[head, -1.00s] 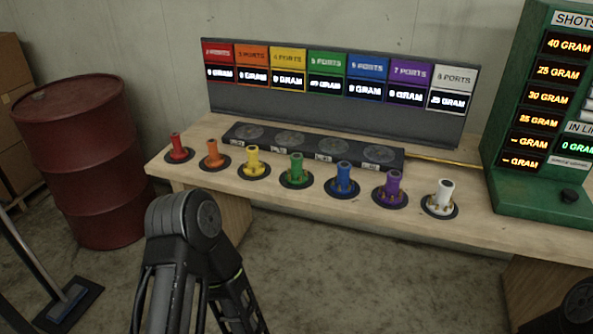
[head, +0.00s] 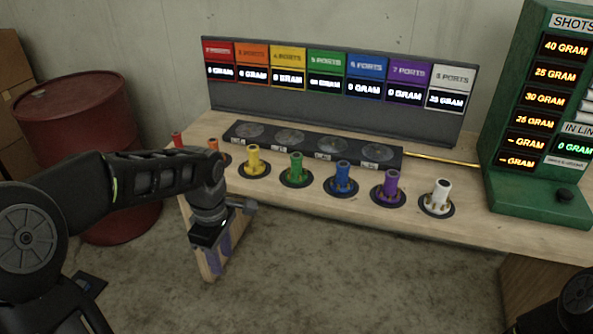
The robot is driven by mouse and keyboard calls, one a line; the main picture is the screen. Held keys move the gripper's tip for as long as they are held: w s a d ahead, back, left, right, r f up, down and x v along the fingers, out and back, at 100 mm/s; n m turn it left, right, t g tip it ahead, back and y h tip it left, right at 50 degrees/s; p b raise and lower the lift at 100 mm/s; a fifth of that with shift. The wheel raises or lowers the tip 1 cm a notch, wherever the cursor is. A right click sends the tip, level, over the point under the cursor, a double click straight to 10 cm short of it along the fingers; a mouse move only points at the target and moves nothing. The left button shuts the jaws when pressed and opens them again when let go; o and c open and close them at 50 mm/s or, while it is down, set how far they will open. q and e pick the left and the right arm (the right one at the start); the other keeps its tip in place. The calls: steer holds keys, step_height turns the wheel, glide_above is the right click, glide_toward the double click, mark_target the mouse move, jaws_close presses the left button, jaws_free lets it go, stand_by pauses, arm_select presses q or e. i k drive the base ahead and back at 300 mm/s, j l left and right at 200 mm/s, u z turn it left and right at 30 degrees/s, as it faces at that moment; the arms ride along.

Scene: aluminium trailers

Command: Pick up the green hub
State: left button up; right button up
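The green hub (head: 296,169) stands upright on a round black base near the front edge of the wooden table, in the middle of a row of coloured hubs. My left gripper (head: 220,258) points down in front of the table's front edge, to the left of and lower in the picture than the green hub. Its two fingers show apart with nothing between them, so it is open and empty. My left forearm hides part of the red and orange hubs. My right gripper is not in view; only a part of my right arm shows at the bottom right.
The yellow hub (head: 253,160) and blue hub (head: 343,178) flank the green one. Purple (head: 389,187) and white (head: 439,196) hubs stand further right. Behind lie a black scale strip (head: 312,147) and a port display board (head: 330,112). A red barrel (head: 75,110) stands left.

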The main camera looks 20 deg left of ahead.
mark_target(295, 175)
steer(key=i+l, duration=0.15)
steer(key=i, duration=0.4)
steer(key=i+l, duration=0.1)
steer(key=i, duration=0.45)
steer(key=i+j, duration=0.2)
steer(key=i, duration=0.2)
